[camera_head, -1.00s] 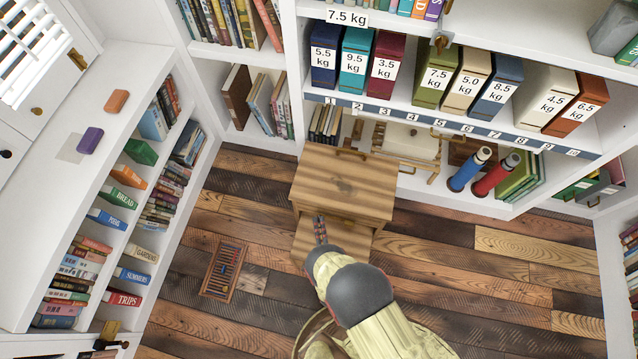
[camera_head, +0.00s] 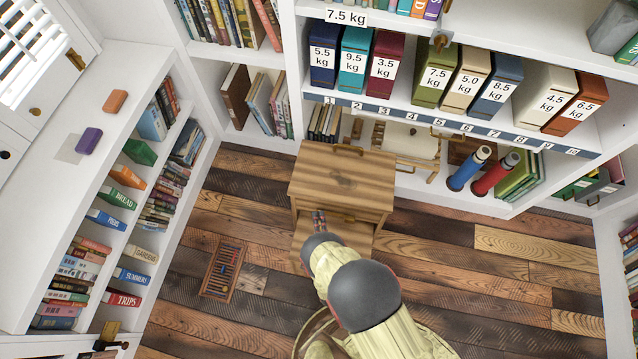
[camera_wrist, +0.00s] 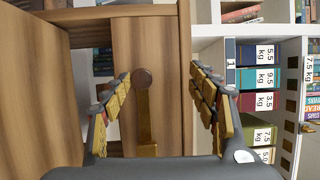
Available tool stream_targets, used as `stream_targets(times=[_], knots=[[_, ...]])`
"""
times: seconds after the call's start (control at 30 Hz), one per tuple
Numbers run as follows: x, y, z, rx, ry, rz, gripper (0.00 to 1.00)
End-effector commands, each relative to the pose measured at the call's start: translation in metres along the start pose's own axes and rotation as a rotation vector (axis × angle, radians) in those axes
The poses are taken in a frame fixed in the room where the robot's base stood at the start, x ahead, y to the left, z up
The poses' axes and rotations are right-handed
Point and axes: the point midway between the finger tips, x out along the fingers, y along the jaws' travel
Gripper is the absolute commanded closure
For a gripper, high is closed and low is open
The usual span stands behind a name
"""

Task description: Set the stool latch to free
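The wooden step stool (camera_head: 340,178) stands on the plank floor in front of the shelves, its lower step (camera_head: 308,235) partly behind my arm. In the wrist view, its wooden panels (camera_wrist: 60,70) fill the left and middle. A brass strip (camera_wrist: 147,132) with a round dark knob (camera_wrist: 142,78) lies against a panel and looks like the latch; I cannot read its setting. My gripper (camera_wrist: 160,88) is open, its two padded fingers on either side of the knob. I cannot tell whether they touch anything. In the head view, my gripper (camera_head: 319,220) is at the stool's front.
Shelves with weight-labelled binders (camera_head: 385,65) stand behind the stool. Blue and red cylinders (camera_head: 468,169) stand at their foot on the right. A low white bookcase (camera_head: 70,170) runs along the left. A floor vent (camera_head: 223,270) lies left of my arm; the floor at right is clear.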

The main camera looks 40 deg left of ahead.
Motion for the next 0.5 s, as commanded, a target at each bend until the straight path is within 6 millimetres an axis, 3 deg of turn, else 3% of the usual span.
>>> stream_targets(times=[0.03,0.2,0.5], knots=[[0.006,-0.015,0.003,0.004,-0.002,-0.020,0.60],[0.005,-0.033,0.003,0.003,-0.001,-0.019,0.60],[0.004,-0.045,0.002,0.002,0.001,-0.015,0.60]])
